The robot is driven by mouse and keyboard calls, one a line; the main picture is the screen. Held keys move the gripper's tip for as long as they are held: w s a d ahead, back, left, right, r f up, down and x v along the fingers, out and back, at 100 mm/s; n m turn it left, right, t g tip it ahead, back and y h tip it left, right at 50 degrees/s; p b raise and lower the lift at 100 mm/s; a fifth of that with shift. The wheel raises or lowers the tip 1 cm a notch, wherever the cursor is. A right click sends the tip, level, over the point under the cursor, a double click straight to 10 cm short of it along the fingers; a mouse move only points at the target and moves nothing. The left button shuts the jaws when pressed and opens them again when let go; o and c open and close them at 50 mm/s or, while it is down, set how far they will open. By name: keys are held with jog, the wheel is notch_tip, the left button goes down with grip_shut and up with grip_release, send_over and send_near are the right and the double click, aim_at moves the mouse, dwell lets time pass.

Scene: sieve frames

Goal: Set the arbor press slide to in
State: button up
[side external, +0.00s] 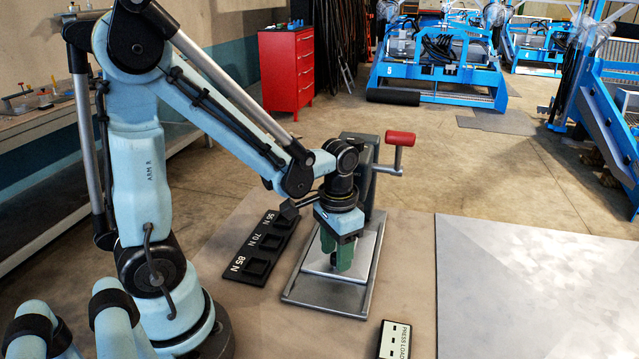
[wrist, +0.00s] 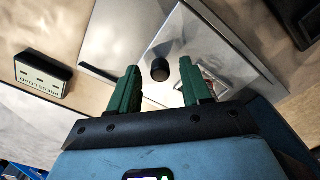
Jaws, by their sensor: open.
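The arbor press (side external: 361,150) stands on the table with a grey-green column and a red-handled lever (side external: 400,138). Its slide is a silver plate (side external: 373,238) on the base (side external: 325,300), reaching out in front of the column. It also shows in the wrist view (wrist: 172,38). My gripper (side external: 344,268) points down over the slide, its green fingers low above the plate. In the wrist view, my gripper (wrist: 159,66) has its fingers apart, with a short dark knob (wrist: 160,71) between them. Gaps show on both sides of the knob. My arm and gripper hide part of the press and slide.
A black rack (side external: 262,240) with sockets and newton labels lies left of the press. A "PRESS LOAD" block (side external: 396,341) lies at the front; the wrist view shows it too (wrist: 43,75). A bare pale surface (side external: 530,280) is at the right. A red cabinet (side external: 287,68) stands behind.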

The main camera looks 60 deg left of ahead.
notch_tip(320, 180, up, 12)
jog(key=shift+f, duration=0.15)
dwell(0.5)
jog(key=s+t, duration=0.4)
jog(key=s, duration=0.1)
jog(key=shift+s+f+t, duration=0.1)
jog(key=shift+f+t, duration=0.2)
jog(key=shift+f, duration=0.1)
jog(key=shift+x, duration=5.9)
jog(key=shift+c, duration=0.3)
grip_shut()
